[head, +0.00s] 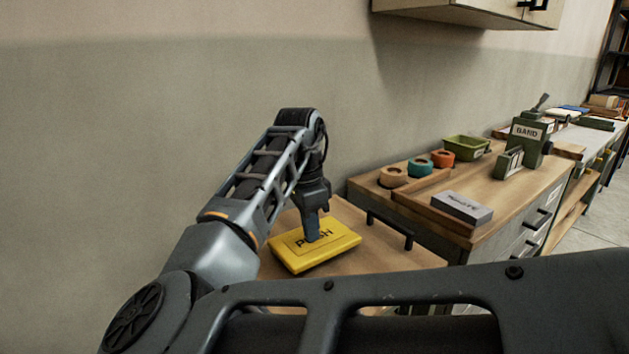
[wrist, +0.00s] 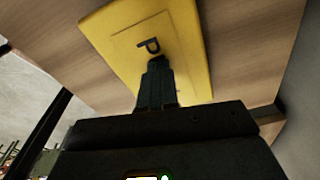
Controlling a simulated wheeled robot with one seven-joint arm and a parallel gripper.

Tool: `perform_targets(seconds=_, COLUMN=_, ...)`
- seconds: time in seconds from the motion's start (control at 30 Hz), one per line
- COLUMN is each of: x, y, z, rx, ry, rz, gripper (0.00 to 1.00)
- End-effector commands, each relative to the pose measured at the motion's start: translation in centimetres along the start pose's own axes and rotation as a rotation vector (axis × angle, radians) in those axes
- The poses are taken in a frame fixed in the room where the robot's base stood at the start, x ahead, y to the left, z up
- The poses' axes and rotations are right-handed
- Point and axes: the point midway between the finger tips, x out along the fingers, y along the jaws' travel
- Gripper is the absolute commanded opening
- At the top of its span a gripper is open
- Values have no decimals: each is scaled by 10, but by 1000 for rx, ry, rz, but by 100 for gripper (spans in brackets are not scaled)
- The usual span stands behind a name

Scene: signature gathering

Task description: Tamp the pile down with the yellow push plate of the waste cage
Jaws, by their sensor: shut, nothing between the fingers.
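The yellow push plate (head: 340,245) lies flat in the head view, marked PUSH in dark letters, on or just above a wooden surface. My gripper (head: 312,238) is shut and points straight down, its fingertips at the middle of the plate and covering part of the lettering. In the wrist view the plate (wrist: 190,45) fills the upper middle, and my shut fingers (wrist: 155,68) reach to it beside a letter P. They look to be touching it, though the exact contact is hard to tell. The pile and most of the waste cage are hidden.
A dark handle bar (head: 390,229) stands right of the plate. Beyond it, a wooden bench (head: 500,200) holds a grey block (head: 461,207), tape rolls (head: 420,167), a green bin (head: 467,147) and a BAND dispenser (head: 527,132). A wall cabinet (head: 470,10) hangs above.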

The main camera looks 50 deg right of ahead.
Motion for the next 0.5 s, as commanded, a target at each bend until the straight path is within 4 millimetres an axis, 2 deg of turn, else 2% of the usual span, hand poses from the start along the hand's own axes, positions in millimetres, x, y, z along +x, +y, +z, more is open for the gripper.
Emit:
perform_targets(seconds=0.17, x=-6, y=0, z=6, rx=-2, ry=0, rz=-1, gripper=0)
perform_targets(seconds=0.37, x=-16, y=0, z=28, rx=-4, ry=0, rz=-1, gripper=0)
perform_targets(seconds=0.5, x=-15, y=0, z=30, rx=0, ry=0, rz=-1, gripper=0)
